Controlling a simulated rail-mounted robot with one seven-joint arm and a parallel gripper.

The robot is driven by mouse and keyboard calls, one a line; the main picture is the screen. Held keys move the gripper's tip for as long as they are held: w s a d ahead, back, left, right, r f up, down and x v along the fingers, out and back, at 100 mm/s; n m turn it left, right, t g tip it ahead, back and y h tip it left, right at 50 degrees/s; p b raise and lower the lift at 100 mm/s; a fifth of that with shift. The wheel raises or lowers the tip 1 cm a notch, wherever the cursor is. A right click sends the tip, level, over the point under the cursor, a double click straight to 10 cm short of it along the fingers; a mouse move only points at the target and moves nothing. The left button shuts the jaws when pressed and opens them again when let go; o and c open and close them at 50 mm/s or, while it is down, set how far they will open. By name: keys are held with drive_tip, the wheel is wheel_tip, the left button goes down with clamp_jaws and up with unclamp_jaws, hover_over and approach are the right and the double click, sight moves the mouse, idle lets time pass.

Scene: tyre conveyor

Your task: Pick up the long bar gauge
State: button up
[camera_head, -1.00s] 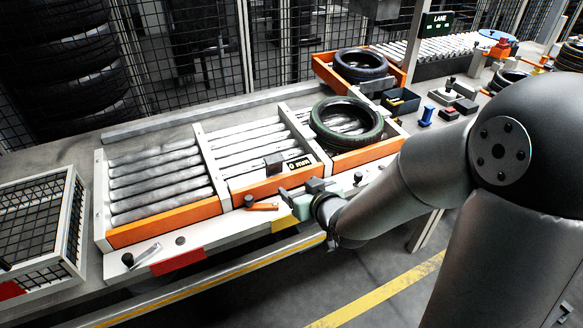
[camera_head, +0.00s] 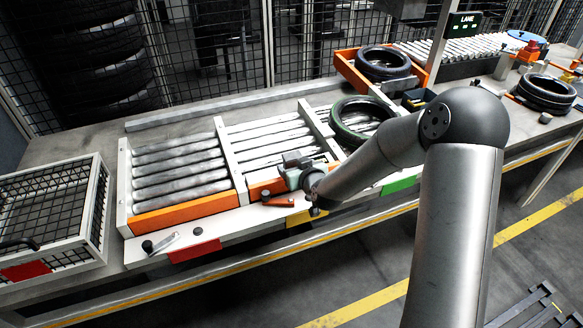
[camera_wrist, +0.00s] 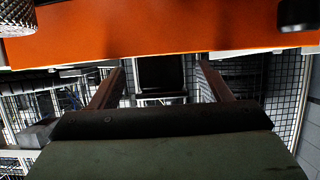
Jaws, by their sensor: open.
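No piece is clearly marked as the long bar gauge. A short silver bar-shaped tool (camera_head: 164,242) lies on the front ledge at the left, and an orange-handled tool (camera_head: 278,201) lies further right. My gripper (camera_head: 287,163) is at the orange front board of the middle roller section, behind the orange-handled tool and well right of the silver one. In the wrist view my gripper (camera_wrist: 158,82) has its two fingers wide apart with nothing between them. An orange board (camera_wrist: 160,35) fills the top of that view.
A green-marked tyre (camera_head: 362,119) lies on the rollers behind my forearm. Dark round knobs (camera_head: 147,246) stand on the front ledge. A wire basket (camera_head: 95,215) stands at the left. A long grey rail (camera_head: 225,108) runs along the back of the table.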

drive_tip(key=shift+w+a+f, duration=0.25)
drive_tip(key=shift+w+a, duration=0.05)
drive_tip(key=shift+w, duration=0.25)
drive_tip(key=c, duration=1.3)
drive_tip(key=shift+r, duration=0.15)
drive_tip(key=shift+c, duration=1.1)
